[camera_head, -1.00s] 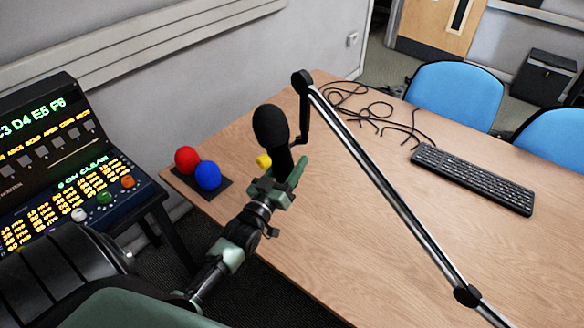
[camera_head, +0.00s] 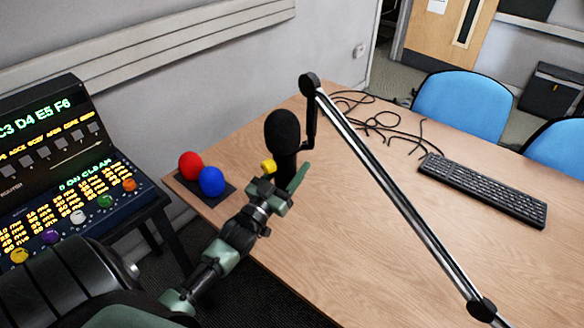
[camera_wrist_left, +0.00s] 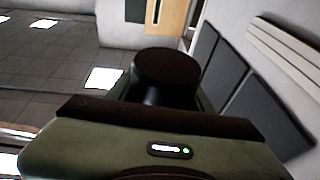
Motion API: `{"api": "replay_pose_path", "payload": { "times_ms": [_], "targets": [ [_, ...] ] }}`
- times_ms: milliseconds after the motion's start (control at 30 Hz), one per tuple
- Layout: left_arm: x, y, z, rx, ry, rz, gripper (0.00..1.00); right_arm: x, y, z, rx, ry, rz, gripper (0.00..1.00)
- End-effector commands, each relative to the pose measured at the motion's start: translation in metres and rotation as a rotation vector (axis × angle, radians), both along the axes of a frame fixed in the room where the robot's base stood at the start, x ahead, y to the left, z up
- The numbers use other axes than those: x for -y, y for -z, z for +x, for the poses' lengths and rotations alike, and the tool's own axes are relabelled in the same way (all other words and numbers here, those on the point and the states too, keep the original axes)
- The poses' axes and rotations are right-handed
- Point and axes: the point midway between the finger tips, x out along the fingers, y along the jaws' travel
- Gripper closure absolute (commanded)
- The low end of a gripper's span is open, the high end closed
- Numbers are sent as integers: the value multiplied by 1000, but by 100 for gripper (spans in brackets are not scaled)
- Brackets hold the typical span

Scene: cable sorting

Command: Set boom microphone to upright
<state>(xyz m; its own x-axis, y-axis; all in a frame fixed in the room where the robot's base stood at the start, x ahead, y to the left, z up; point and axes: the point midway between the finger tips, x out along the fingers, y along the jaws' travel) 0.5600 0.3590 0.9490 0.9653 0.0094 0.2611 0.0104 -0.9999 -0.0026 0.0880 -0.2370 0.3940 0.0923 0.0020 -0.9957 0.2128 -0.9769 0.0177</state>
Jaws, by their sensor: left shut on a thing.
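The boom microphone (camera_head: 283,133) has a black foam head and a dark body below it. It hangs from the end of a jointed boom arm (camera_head: 395,188) and stands close to upright over the table's left part. My left gripper (camera_head: 287,178) is shut on the microphone's lower body, with a green finger showing on its right side. In the left wrist view the dark round microphone (camera_wrist_left: 167,75) sits beyond the gripper's green housing. The fingertips are mostly hidden there. My right gripper is not in view.
A dark pad (camera_head: 226,191) with a red ball (camera_head: 190,165) and a blue ball (camera_head: 211,181) lies at the table's left edge. A yellow ball (camera_head: 268,166) is partly hidden near the gripper. Loose cables (camera_head: 385,128) and a keyboard (camera_head: 484,189) lie right. A lit console (camera_head: 65,165) stands left.

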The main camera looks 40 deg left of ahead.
Motion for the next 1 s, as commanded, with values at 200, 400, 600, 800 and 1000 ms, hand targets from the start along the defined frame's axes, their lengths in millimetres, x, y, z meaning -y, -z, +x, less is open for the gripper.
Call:
{"api": "replay_pose_path", "payload": {
  "times_ms": [200,400,600,800,1000],
  "targets": [
    [-1,0,0,1,-2,19,100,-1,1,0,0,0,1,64],
    [-1,0,0,0,-3,22,100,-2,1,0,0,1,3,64],
    [-1,0,0,1,-2,19,27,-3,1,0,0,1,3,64],
    [-1,0,0,1,-2,15,27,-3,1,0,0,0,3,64],
    [-1,6,-13,-2,-2,14,27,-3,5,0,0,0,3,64]
  ]
}}
